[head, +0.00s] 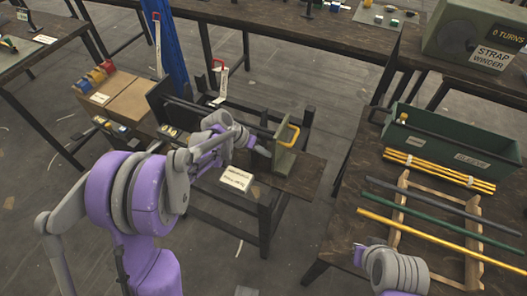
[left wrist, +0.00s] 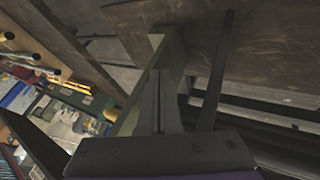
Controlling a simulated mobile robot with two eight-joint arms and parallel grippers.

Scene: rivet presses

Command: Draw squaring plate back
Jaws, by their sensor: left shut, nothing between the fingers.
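The squaring plate is the upright green plate (head: 283,158) with a yellow handle (head: 289,132), at the right end of the low bench in the head view. My left gripper (head: 253,142) is just left of the plate, its fingers shut and empty, pointing at the plate's side. In the left wrist view the shut fingers (left wrist: 154,92) lie in front of a green plate (left wrist: 167,50). I cannot tell whether they touch it. The yellow handle does not show there.
A labelled white block (head: 237,178) sits on the bench front. Dark rails and a black upright plate (head: 160,104) stand behind my arm. The table at right holds coloured bars (head: 420,206) and a green bin (head: 450,142). Open floor lies between.

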